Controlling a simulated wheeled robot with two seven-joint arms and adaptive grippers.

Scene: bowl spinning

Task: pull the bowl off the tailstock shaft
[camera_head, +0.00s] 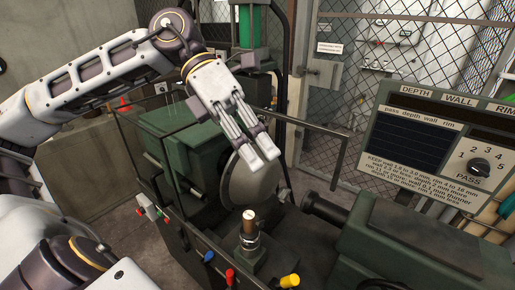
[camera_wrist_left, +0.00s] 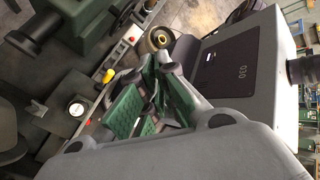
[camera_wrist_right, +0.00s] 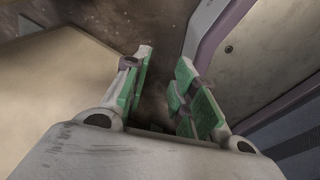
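A grey, round, bowl-like piece (camera_head: 252,184) stands on edge in the middle of the green machine, facing the dark tailstock shaft (camera_head: 322,207). I cannot tell whether the shaft touches it. My left gripper (camera_head: 261,158) is in front of its upper part in the head view and hides some of it. The left fingers are a little apart with nothing seen between them; they also show in the left wrist view (camera_wrist_left: 154,76). The bowl is not clear in that view. My right gripper (camera_wrist_right: 163,58) is open and empty in the right wrist view, away from the machine.
A rail with coloured knobs (camera_head: 208,257) runs along the machine's front. A gauge panel (camera_head: 437,140) is at the right, and a mesh fence (camera_head: 345,75) stands behind. A dark bar (camera_head: 340,160) crosses behind the shaft.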

